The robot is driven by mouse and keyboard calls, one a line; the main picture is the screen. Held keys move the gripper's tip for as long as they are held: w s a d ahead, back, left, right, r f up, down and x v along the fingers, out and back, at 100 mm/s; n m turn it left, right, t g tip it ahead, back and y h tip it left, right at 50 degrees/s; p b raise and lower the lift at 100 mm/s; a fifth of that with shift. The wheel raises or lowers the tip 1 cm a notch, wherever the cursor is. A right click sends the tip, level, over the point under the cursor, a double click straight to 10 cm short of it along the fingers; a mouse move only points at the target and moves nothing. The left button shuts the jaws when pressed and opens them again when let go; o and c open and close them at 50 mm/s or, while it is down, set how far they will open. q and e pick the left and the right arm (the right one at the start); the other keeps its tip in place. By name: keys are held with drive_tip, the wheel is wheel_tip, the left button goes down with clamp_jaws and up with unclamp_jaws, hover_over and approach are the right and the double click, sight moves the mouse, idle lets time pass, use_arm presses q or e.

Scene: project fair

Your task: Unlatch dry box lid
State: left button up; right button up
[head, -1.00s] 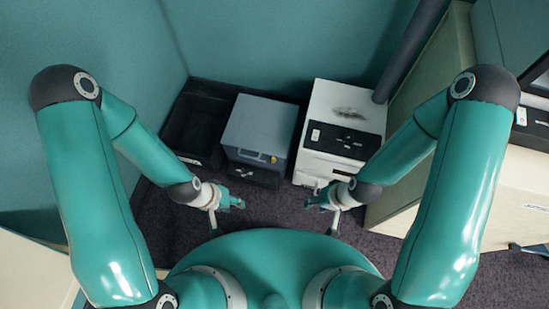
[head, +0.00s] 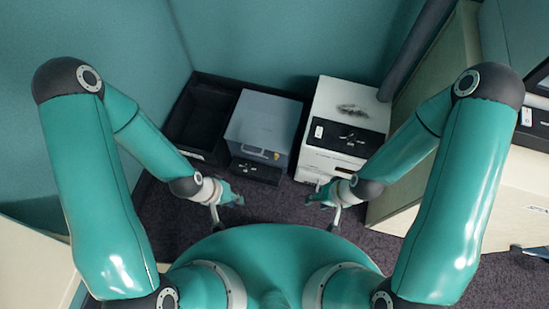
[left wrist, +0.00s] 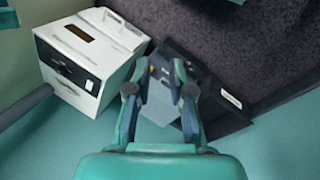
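The dry box looks to be the grey-blue box (head: 262,122) with a flat lid, a pale front fitting and a small yellow part (head: 277,155) on the side facing me. It stands on a dark base in the middle of the head view, and its lid looks closed. In the left wrist view the grey box (left wrist: 157,108) shows partly between my fingers, which hide some of it. My left gripper (head: 226,200) is open and empty, in front of the box and apart from it; its spread fingers show in the left wrist view (left wrist: 160,66). My right gripper (head: 326,201) is open and empty, in front of the white unit.
A white box-shaped unit (head: 365,107) with a black front panel stands right of the grey box. A black open bin (head: 197,118) is at left. A pale cabinet (head: 416,150) stands at far right. Teal walls close the back. Dark carpet (head: 275,212) lies clear between my grippers.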

use_arm(q)
drive_tip(key=shift+w+a+n, duration=0.1)
drive_tip(key=shift+w+n, duration=0.15)
drive_tip(key=shift+n, duration=0.05)
clamp_jaws()
drive_tip(key=w+r+n+t, duration=0.25)
drive_tip(key=w+t, duration=0.25)
drive_tip(key=w, duration=0.7)
drive_tip(key=w+d+f+n+t+h+b, duration=0.15)
drive_tip(key=w+f+t+b, duration=0.25)
drive_tip(key=w, duration=0.4)
drive_tip(key=w+f+n+t+h+b, duration=0.1)
drive_tip(key=w+f+n+t+b, duration=0.3)
drive_tip(key=w, duration=0.5)
drive_tip(key=n+t+h+b, duration=0.1)
drive_tip(key=t+h+b, duration=0.1)
drive_tip(key=b, duration=1.8)
approach(273, 152)
drive_tip(key=v, duration=0.4)
drive_tip(key=shift+w+d+r, duration=0.1)
drive_tip(key=shift+w, duration=0.05)
drive_tip(key=b+x, duration=0.2)
drive_tip(key=x, duration=0.8)
drive_tip(key=shift+r, duration=0.15)
